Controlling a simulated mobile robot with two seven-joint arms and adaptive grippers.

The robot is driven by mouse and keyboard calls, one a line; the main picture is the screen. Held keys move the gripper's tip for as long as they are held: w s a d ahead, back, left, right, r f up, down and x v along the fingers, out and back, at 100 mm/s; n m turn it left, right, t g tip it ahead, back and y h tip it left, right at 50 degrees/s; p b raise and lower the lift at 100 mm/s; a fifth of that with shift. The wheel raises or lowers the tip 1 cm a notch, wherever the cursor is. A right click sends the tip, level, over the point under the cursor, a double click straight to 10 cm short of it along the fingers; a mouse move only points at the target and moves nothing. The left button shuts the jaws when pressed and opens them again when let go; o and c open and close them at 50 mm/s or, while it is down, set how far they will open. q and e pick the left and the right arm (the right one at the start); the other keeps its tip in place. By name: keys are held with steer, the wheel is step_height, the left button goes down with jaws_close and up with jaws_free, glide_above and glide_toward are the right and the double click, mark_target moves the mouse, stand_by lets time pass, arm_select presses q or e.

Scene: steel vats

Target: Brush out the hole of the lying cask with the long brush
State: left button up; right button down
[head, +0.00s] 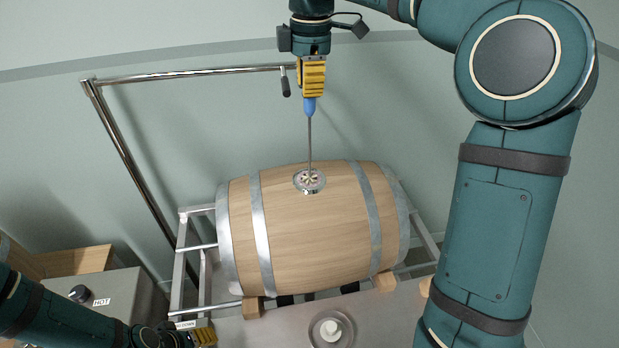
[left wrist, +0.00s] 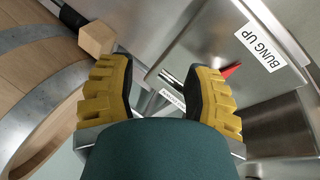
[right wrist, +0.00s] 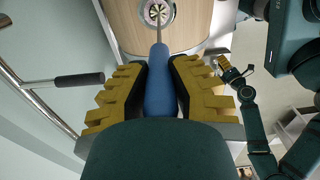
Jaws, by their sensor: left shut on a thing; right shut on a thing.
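The wooden cask (head: 310,240) lies on its side with metal hoops, its hole (head: 310,181) facing up inside a shiny ring. My right gripper (head: 311,93) is shut on the blue handle of the long brush (head: 309,107), above the cask. The brush's thin rod runs down to the hole; how deep its end sits I cannot tell. The right wrist view also shows the handle (right wrist: 160,85) between the fingers. My left gripper (head: 204,337) is low at the left. In the left wrist view it is shut on a metal lever, mostly hidden.
A metal cradle (head: 192,265) bears the cask on wooden blocks. A white bung (head: 331,328) sits in a round dish in front. A steel box with a knob and a HOT label (head: 102,302) stands left. A tubular rail (head: 190,73) rises behind. A BUNG UP label (left wrist: 258,47) is beside a red pointer.

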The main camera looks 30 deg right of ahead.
arm_select(q)
steer(key=shift+w+r+p, duration=0.25)
steer(key=shift+r+p, duration=0.1)
steer(key=shift+r, duration=0.2)
steer(key=shift+w+r+p, duration=0.2)
steer(key=shift+r+p, duration=0.15)
steer(key=shift+r, duration=0.2)
arm_select(e)
steer(key=shift+r, duration=0.9)
arm_select(q)
steer(key=shift+s+r, duration=0.1)
steer(key=shift+s, duration=0.1)
arm_select(e)
steer(key=shift+w+r, duration=0.1)
steer(key=shift+r, duration=0.95)
arm_select(q)
steer(key=shift+f+b, duration=0.7)
steer(key=shift+f, duration=0.2)
arm_select(e)
steer(key=shift+f, duration=1.5)
arm_select(q)
steer(key=shift+s+f+b, duration=0.2)
steer(key=shift+f+b, duration=0.25)
arm_select(e)
steer(key=shift+f, duration=0.75)
arm_select(q)
steer(key=shift+w, duration=0.1)
steer(key=shift+r, duration=0.1)
arm_select(e)
steer(key=shift+r, duration=0.1)
